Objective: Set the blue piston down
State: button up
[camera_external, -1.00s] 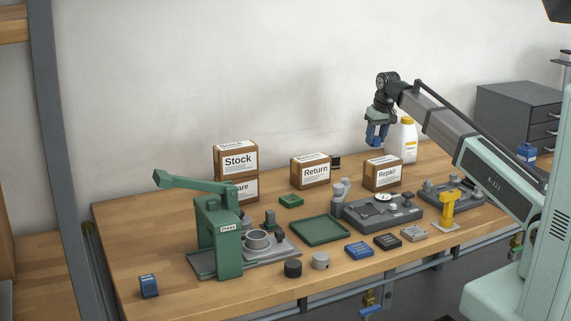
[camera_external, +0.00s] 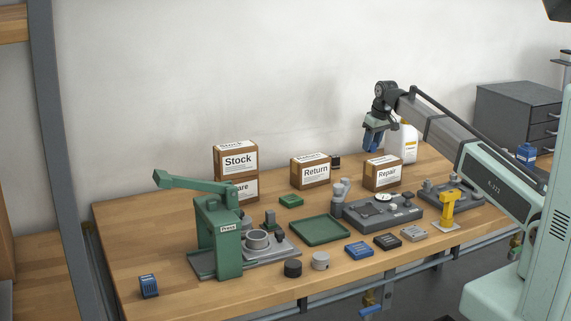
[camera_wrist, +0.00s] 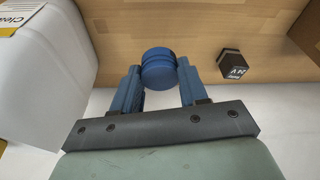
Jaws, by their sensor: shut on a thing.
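The blue piston (camera_wrist: 158,68) is a round blue cylinder between the two blue fingers of my gripper (camera_wrist: 157,80) in the wrist view. My gripper is shut on it, with a finger on each side. In the external view my gripper (camera_external: 373,142) hangs in the air above the back of the wooden bench (camera_external: 160,225), left of the white bottle (camera_external: 409,141) and behind the Repair box (camera_external: 383,174). The piston cannot be told apart from the blue fingers there.
The Return box (camera_external: 310,171) and a small black block (camera_external: 336,162) stand at the back. The block also shows in the wrist view (camera_wrist: 235,64). A green tray (camera_external: 320,230), a grey fixture (camera_external: 383,213) and a green press (camera_external: 218,235) stand further forward. Bare wood lies behind the Repair box.

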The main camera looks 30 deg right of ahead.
aim_at(372, 152)
jog(key=shift+f, duration=2.65)
jog(key=shift+f, duration=0.2)
jog(key=o, duration=1.1)
jog(key=v, duration=1.2)
jog(key=shift+r, duration=0.25)
